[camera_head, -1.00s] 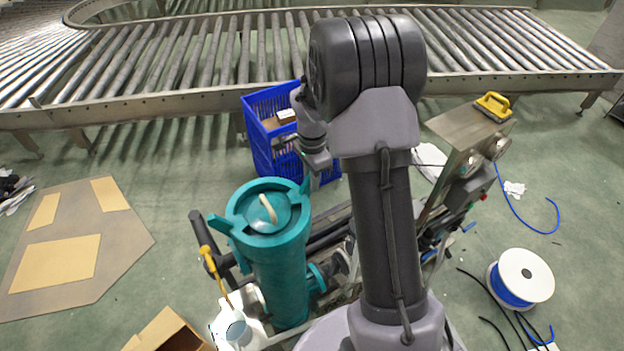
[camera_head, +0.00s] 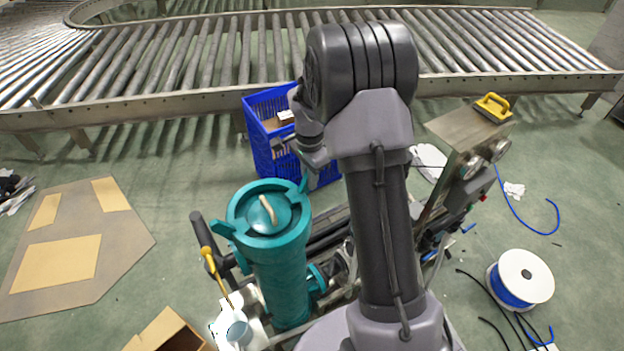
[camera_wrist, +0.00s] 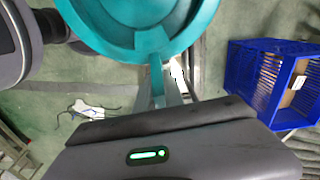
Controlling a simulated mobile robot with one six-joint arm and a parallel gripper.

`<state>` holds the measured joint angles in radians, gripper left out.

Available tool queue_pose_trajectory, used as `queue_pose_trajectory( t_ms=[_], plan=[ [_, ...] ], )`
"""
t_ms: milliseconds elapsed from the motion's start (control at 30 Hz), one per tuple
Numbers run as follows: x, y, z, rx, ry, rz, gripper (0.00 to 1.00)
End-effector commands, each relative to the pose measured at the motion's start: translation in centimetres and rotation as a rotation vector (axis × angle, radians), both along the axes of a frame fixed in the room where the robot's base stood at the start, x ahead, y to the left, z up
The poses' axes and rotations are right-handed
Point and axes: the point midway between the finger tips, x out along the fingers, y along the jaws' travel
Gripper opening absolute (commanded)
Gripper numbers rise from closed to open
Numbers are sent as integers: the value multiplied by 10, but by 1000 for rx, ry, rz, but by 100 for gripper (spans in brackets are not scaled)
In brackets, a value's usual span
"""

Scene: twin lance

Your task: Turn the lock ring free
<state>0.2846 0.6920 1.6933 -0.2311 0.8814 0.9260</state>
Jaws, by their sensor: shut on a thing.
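The teal lock ring (camera_head: 262,240) sits around the top of an upright teal housing (camera_head: 282,285), with lugs sticking out from its rim. A domed teal lid with a tan handle (camera_head: 268,207) shows inside it. My gripper (camera_head: 310,180) reaches down at the ring's far right side, shut on a lug there. In the wrist view the ring (camera_wrist: 105,45) fills the upper left, and my gripper's fingers (camera_wrist: 160,80) close at the teal lug (camera_wrist: 153,45). The exact contact is partly hidden.
A blue crate (camera_head: 262,150) stands behind the housing, before the roller conveyor (camera_head: 200,95). A metal cabinet carrying a yellow-handled tool (camera_head: 492,107) stands right. A black pipe and yellow-handled tool (camera_head: 207,260) are close left of the housing. A cable spool (camera_head: 522,278) lies right.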

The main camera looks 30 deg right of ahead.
Motion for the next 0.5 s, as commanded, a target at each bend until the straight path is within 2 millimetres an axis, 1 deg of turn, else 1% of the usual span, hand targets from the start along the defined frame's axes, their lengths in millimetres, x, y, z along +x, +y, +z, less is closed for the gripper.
queue_pose_trajectory(
  t_ms=[33, 300, 500],
  plan=[
    [5, 1, 3, -1, -1, 27, 0],
    [32, 8, 3, -2, -2, 239, 0],
    [49, 16, 3, -2, -1, 385, 0]
  ],
)
